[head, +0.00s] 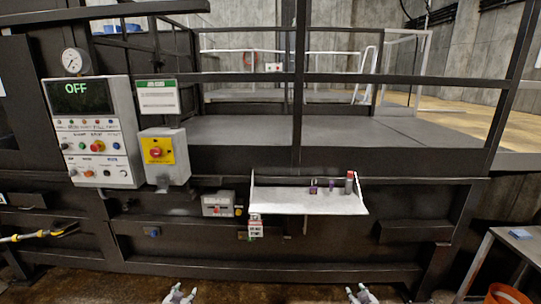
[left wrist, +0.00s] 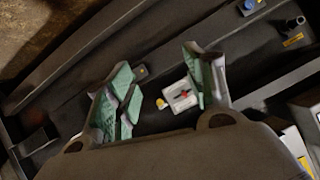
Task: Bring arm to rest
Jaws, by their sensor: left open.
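My left gripper (head: 180,294) is at the bottom edge of the head view, low in front of the dark machine frame. In the left wrist view its green-padded fingers (left wrist: 158,80) are spread apart with nothing held between them. My right gripper (head: 362,294) is also at the bottom edge of the head view, to the right of the left one. Its fingertips look apart and empty. Both grippers are clear of the shelf and panels. Most of both arms is out of view.
A control panel (head: 92,130) reading OFF and a yellow-faced switch box (head: 162,158) are at left. A white shelf (head: 285,203) holding small items juts out in the middle. A side table (head: 505,240) and an orange bucket (head: 508,295) stand at right.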

